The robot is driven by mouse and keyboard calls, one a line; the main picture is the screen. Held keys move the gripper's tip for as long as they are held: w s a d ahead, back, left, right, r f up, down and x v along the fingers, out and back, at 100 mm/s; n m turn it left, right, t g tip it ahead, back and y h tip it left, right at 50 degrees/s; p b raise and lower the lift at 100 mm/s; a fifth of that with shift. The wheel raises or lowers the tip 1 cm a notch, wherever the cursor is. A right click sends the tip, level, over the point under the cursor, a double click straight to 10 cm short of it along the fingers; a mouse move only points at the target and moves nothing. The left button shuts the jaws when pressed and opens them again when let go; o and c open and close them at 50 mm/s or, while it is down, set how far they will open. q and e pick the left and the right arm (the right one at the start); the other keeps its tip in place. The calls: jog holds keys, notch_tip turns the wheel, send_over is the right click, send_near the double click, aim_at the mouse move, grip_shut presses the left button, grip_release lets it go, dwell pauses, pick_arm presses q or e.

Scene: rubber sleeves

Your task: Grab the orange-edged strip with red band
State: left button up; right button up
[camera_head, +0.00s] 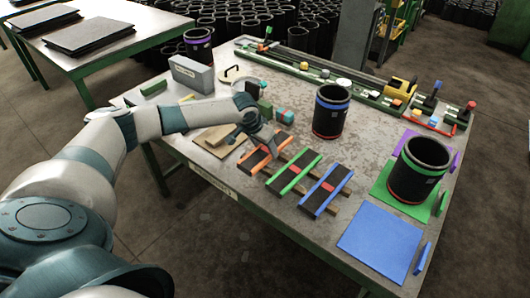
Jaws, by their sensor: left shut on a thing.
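The orange-edged strip (254,163) is dark with orange long edges and lies tilted across wooden slats, at the left end of a row of three strips. My left gripper (268,148) comes down over its middle from the upper left and is shut on it. The fingers hide much of the strip's middle, so its red band is hard to make out. I cannot tell whether the strip is lifted off the slats. My right gripper is not in view.
A green-edged strip (285,183) and a blue-edged strip (316,199) lie to the right. A blue-ringed black sleeve (331,115) stands behind them. Another sleeve (424,160) stands on a green mat (391,198). A blue mat (380,241) lies at the front right.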

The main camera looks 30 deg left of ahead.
pick_arm(q)
jog(key=shift+d+r+b, duration=0.25)
jog(key=shift+r, duration=0.35)
jog(key=shift+d+r+b, duration=0.2)
jog(key=shift+r+b, duration=0.05)
jog(key=shift+r, duration=0.3)
jog(key=s+d+r+b, duration=0.2)
jog(key=d+r, duration=0.4)
jog(key=d, duration=0.4)
jog(key=shift+s+r+b, duration=0.35)
jog(key=shift+s, duration=0.45)
